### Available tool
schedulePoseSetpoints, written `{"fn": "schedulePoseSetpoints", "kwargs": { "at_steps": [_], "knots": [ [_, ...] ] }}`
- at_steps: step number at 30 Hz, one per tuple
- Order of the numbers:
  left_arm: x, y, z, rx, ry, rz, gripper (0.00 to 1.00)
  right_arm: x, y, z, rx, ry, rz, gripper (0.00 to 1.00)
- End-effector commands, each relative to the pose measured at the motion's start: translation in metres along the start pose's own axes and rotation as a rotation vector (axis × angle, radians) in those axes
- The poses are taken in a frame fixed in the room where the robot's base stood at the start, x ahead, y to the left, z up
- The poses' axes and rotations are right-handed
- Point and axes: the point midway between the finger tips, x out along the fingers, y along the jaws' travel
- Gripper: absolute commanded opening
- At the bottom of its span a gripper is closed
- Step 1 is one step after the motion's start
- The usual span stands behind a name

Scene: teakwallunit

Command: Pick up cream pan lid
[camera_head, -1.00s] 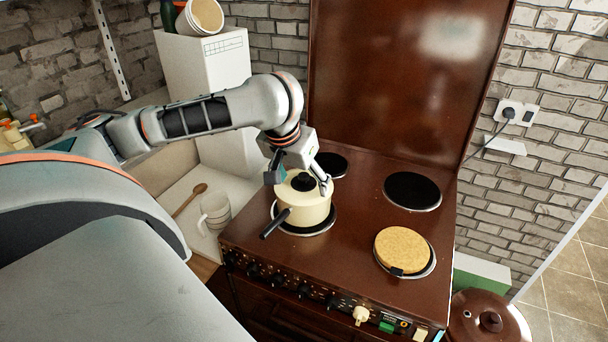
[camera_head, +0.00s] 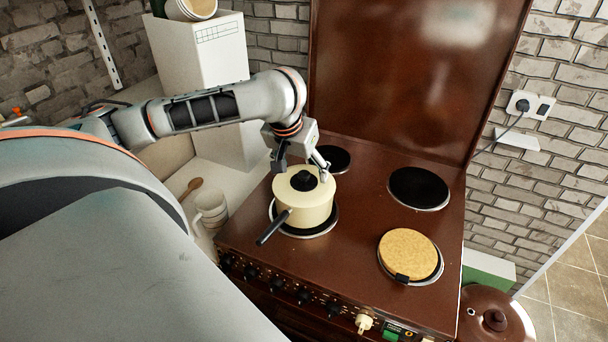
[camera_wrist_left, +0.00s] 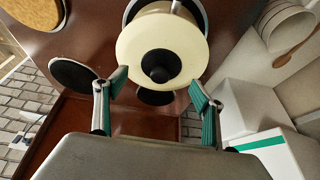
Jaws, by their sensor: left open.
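The cream pan lid (camera_head: 290,186) with a black knob (camera_head: 304,180) sits on the cream pan (camera_head: 308,214), which stands on the front left hob plate, its black handle pointing toward the front left. My left gripper (camera_head: 301,172) is open and empty, at the far side of the lid with its fingers apart near the knob. In the left wrist view the lid (camera_wrist_left: 190,45) and knob (camera_wrist_left: 160,66) lie beyond and between the two open fingertips of the gripper (camera_wrist_left: 158,90). Whether a finger touches the lid I cannot tell. My right gripper is not in view.
The brown stove (camera_head: 345,255) has a cork mat (camera_head: 408,253) on its front right plate and an upright brown cover (camera_head: 400,80) behind. A white box (camera_head: 205,90), striped mug (camera_head: 212,210) and wooden spoon (camera_head: 190,188) are at left. A brown lidded pot (camera_head: 485,312) stands lower right.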

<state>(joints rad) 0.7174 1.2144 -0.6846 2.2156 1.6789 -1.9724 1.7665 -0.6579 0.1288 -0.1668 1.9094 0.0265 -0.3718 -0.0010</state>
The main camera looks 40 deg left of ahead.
Motion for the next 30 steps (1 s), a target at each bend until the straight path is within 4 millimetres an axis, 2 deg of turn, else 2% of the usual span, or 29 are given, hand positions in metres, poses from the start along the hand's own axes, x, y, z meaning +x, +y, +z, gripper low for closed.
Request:
{"fn": "schedulePoseSetpoints", "kwargs": {
  "at_steps": [3,6,14,19,20,30],
  "knots": [
    [0.018,0.001,0.001,-0.001,-0.004,0.000,0.69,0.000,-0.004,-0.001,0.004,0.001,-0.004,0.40],
    [0.026,0.001,0.001,-0.001,-0.002,0.001,0.69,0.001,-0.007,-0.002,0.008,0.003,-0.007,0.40],
    [0.028,0.000,0.000,0.000,0.000,0.001,0.69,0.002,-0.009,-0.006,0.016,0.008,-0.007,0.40],
    [0.028,0.000,0.000,0.000,0.000,0.000,0.27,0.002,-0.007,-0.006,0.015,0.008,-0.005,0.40],
    [0.028,0.000,0.000,0.000,0.000,0.000,0.25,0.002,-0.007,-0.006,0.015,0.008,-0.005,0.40],
    [0.026,0.000,-0.001,0.000,0.001,0.000,0.25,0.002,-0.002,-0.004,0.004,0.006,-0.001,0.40]
  ]
}}
